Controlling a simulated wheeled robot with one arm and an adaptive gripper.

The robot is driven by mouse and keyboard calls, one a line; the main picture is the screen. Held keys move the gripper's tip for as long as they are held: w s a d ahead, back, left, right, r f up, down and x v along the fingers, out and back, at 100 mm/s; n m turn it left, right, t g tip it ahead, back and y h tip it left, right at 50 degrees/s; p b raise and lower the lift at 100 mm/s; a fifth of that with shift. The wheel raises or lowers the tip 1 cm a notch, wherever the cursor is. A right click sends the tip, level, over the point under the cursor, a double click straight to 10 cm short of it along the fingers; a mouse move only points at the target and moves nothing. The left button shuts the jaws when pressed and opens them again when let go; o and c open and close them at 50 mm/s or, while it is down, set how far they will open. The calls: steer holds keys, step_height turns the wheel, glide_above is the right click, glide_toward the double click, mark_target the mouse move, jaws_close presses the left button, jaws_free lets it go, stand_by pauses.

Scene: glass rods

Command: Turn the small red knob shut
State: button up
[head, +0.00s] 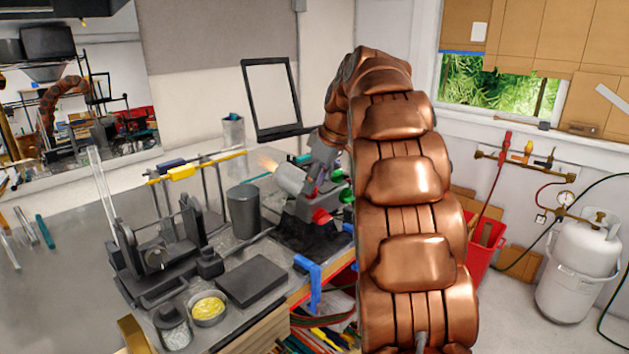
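The bench torch (290,178) stands at the right end of the workbench, with a faint orange flame at its left-facing mouth. A small red knob (321,216) shows low on its near right side. Another small red part (311,189) shows higher up, just under my gripper; I cannot tell whether it is also a knob. Green knobs (348,197) sit at the torch's right, partly behind my arm. My gripper (313,176) points down at the top of the torch, above the lower red knob. Its fingers are small and dark here; opening and contact cannot be made out.
My copper arm covers the middle right. The workbench (75,285) holds a rod fixture (155,258), a dark cylinder (243,212), a black block (252,281) and a yellow-filled dish (208,308). A white gas tank (580,265) and red bin (485,245) stand at right.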

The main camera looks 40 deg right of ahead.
steer(key=shift+c, duration=0.2)
jaws_close()
steer(key=shift+a+f+m+b, duration=0.15)
steer(key=shift+m+b, duration=0.15)
steer(key=shift+b, duration=0.2)
steer(key=shift+m+b, duration=0.75)
steer(key=shift+m, duration=0.25)
steer(key=m+h, duration=0.1)
steer(key=m, duration=0.4)
steer(key=shift+a+m+h+b, duration=0.1)
steer(key=shift+m+h+b, duration=0.2)
steer(key=shift+h, duration=0.1)
steer(key=m+h, duration=0.1)
steer(key=m, duration=0.5)
steer(key=shift+g, duration=0.3)
steer(key=m+g, duration=0.1)
steer(key=m, duration=0.5)
steer(key=shift+w+a+m+h, duration=0.1)
steer(key=shift+w+m+h, duration=0.05)
steer(key=shift+m+h, duration=0.25)
steer(key=shift+r, duration=0.2)
